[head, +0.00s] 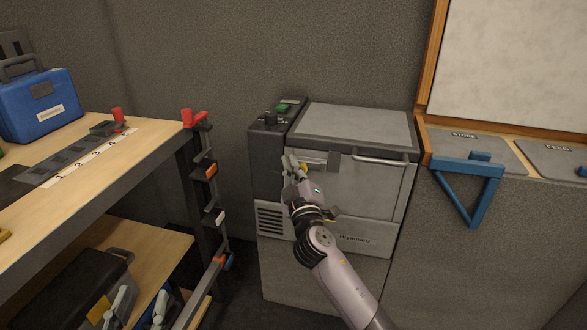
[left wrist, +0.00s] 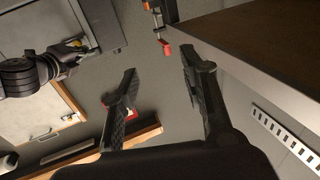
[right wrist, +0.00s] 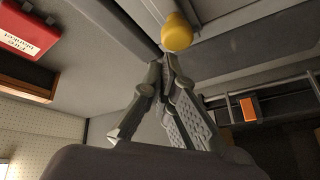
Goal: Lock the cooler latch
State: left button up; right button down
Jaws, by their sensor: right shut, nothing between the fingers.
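The cooler (head: 355,122) is a grey box unit with a closed lid and a bar handle on its front. Its latch (head: 332,160) is a dark piece at the upper front, left of the handle. A yellow knob (right wrist: 176,32) shows in the right wrist view, just beyond my fingertips; whether they touch it I cannot tell. My right gripper (head: 291,164) is shut and empty at the cooler's upper left front, partly hiding the latch area. It also shows in the right wrist view (right wrist: 166,62). My left gripper (left wrist: 160,75) is open and empty, low at the left.
A workbench (head: 130,150) with a blue case (head: 38,105) stands left of the cooler. A blue bracket (head: 470,185) sticks out at the right. Between bench and cooler is a narrow floor gap.

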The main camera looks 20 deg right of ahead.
pick_arm(q)
jog(key=shift+r, duration=0.2)
pick_arm(e)
jog(key=shift+d, duration=0.1)
jog(key=shift+s+f, duration=0.1)
pick_arm(q)
jog(key=f, duration=0.1)
jog(key=f+g, duration=0.1)
jog(key=f, duration=0.1)
jog(key=shift+s+a+f+g+y+p, duration=0.15)
jog(key=shift+a+g+y+p, duration=0.15)
jog(key=shift+p, duration=0.1)
pick_arm(e)
jog(key=s+d, duration=0.1)
jog(key=d, duration=0.1)
jog(key=shift+s+d, duration=0.35)
jog(key=shift+d, duration=0.05)
